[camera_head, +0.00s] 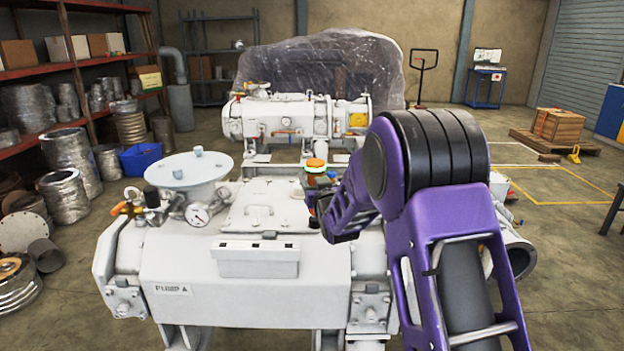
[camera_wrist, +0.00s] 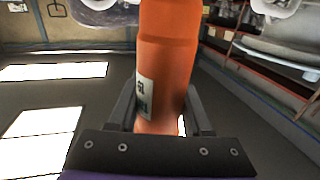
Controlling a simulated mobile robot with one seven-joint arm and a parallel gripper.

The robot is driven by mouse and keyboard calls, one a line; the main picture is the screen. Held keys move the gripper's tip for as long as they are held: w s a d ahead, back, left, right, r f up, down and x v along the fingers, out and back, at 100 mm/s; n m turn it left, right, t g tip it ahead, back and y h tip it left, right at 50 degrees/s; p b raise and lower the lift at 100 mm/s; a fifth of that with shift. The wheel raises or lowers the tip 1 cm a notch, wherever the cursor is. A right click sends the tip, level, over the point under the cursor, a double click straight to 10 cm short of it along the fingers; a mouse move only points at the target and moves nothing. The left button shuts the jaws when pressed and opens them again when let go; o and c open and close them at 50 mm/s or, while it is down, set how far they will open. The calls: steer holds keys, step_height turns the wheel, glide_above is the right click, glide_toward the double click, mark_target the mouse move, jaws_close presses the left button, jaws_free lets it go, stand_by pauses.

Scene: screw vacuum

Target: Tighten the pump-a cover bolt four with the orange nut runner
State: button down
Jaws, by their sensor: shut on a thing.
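The orange nut runner (camera_wrist: 168,55) stands between my gripper's (camera_wrist: 162,108) two black fingers in the wrist view, with a small white label on its side. My gripper is shut on it. In the head view my purple arm reaches over the right side of Pump A (camera_head: 185,268), a white machine with a "PUMP A" label. An orange-topped piece (camera_head: 316,164) shows just beyond my arm's end, beside the square grey cover (camera_head: 262,207). Whether the tool touches a bolt is hidden. Bolt four cannot be told apart from the others.
A pressure gauge (camera_head: 197,214) and a round flange (camera_head: 189,168) stand up on the pump's left. A grey box (camera_head: 255,260) sits on its front. A second white pump (camera_head: 290,118) stands behind. Shelves (camera_head: 60,70) line the left wall. Floor at the right is mostly open.

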mark_target(312, 162)
steer(key=shift+f, duration=0.35)
stand_by(0.9)
steer(key=shift+r, duration=0.15)
steer(key=shift+r+p, duration=0.7)
steer(key=shift+r, duration=1.85)
